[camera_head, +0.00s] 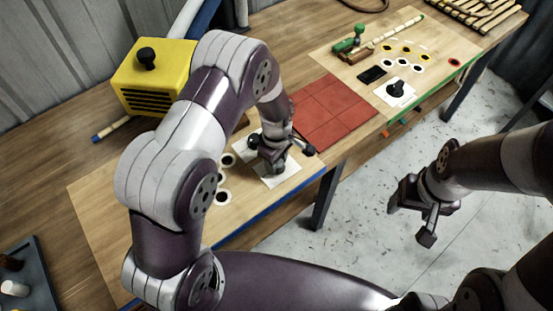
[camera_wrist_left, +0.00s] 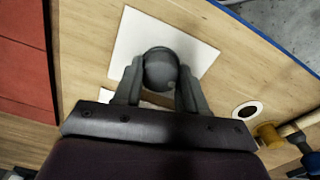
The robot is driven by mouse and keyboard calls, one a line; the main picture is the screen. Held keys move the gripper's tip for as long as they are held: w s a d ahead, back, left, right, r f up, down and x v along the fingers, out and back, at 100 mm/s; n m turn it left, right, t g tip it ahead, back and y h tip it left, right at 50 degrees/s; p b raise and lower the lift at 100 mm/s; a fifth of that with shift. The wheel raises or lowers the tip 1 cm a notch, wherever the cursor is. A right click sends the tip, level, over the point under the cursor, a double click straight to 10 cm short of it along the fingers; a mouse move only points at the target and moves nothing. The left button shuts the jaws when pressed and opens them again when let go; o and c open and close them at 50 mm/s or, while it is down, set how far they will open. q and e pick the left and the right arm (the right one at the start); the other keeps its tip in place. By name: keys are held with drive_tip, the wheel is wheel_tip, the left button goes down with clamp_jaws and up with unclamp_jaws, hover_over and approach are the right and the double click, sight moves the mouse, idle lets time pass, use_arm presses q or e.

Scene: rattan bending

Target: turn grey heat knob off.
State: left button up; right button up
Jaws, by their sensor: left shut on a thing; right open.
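The grey heat knob (camera_wrist_left: 160,68) stands on a white square plate (camera_wrist_left: 132,40) on the wooden table, seen in the left wrist view. My left gripper (camera_wrist_left: 158,88) is shut on the knob, with one finger on each side of it. In the head view my left gripper (camera_head: 272,158) is over the same white plate (camera_head: 287,176), and the gripper mostly hides the knob. Which way the knob points cannot be told. My right gripper (camera_head: 412,218) is open and empty over the floor in front of the table.
A yellow box (camera_head: 153,77) with a black knob stands behind my left arm. Red tiles (camera_head: 333,113) lie right of the plate. Another black knob (camera_head: 395,88) sits on a white plate farther right, near a green clamp (camera_head: 349,42). White rings (camera_head: 226,160) lie left of my left gripper.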

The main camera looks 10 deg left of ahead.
idle(0.4)
use_arm(q)
drive_tip(key=o, duration=1.1)
drive_tip(key=shift+c, duration=0.2)
wheel_tip(320, 180, up, 13)
drive_tip(key=b, duration=0.1)
drive_tip(key=shift+f, duration=0.15)
